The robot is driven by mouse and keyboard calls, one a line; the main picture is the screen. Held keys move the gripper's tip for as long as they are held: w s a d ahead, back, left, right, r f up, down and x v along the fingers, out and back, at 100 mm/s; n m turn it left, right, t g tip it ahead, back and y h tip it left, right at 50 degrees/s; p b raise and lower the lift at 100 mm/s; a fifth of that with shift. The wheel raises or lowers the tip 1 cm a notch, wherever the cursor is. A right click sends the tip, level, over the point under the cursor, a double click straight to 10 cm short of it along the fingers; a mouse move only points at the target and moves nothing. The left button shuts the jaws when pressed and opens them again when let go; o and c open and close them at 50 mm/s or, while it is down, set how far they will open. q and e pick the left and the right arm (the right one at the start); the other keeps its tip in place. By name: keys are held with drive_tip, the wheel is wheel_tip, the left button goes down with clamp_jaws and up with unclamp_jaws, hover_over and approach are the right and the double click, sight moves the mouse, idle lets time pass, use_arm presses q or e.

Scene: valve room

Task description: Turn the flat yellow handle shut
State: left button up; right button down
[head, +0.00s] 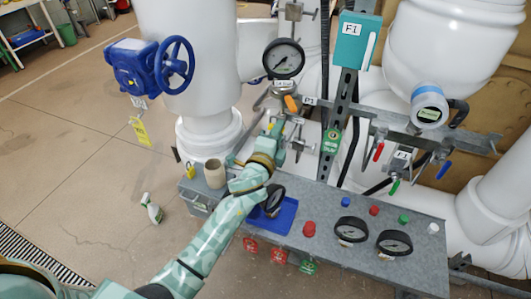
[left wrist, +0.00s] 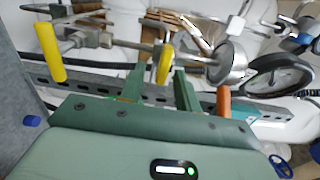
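In the left wrist view, a yellow handle (left wrist: 165,63) on a thin metal pipe shows between the two fingers of my left gripper (left wrist: 158,82). The fingers stand apart, with a gap beside the handle; I cannot tell whether either touches it. A second yellow handle (left wrist: 50,52) hangs farther left on the same pipework. In the head view my left gripper (head: 284,137) is at the pipework above the grey bench, and it largely hides the yellow handles there. My right gripper is in neither view.
An orange handle (left wrist: 223,103) is close right of the fingers, below a gauge (head: 284,59). A steel upright (head: 342,120) stands to the right. The grey bench (head: 330,262) below carries a blue tray (head: 284,222), gauges and a beige cup (head: 214,173). Open floor lies left.

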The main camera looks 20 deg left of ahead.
use_arm(q)
drive_tip(key=s, duration=1.4)
drive_tip(key=shift+s+a, duration=0.15)
drive_tip(key=shift+a, duration=0.1)
drive_tip(key=s+f+n+g, duration=0.3)
drive_tip(key=s+f, duration=0.2)
drive_tip(key=f, duration=0.6)
drive_tip(key=s+f+n+g, duration=0.3)
drive_tip(key=s+f+n, duration=0.1)
drive_tip(key=f, duration=0.8)
drive_tip(key=s+f+n+g, duration=0.3)
drive_tip(key=s+f, duration=0.2)
drive_tip(key=f, duration=0.6)
drive_tip(key=s+a+f+n+g, duration=0.1)
drive_tip(key=s+a+f+g, duration=0.1)
drive_tip(key=s+f, duration=0.3)
drive_tip(key=s+a+f+n+g, duration=0.2)
drive_tip(key=s+f, duration=0.3)
drive_tip(key=s, duration=0.9)
drive_tip(key=s+a+f+n+g, duration=0.2)
drive_tip(key=s+a+f+g, duration=0.2)
drive_tip(key=s, duration=0.5)
drive_tip(key=shift+s+f+y+b, duration=0.25)
drive_tip(key=shift+f+y+b, duration=0.05)
drive_tip(key=shift+f+b, duration=0.15)
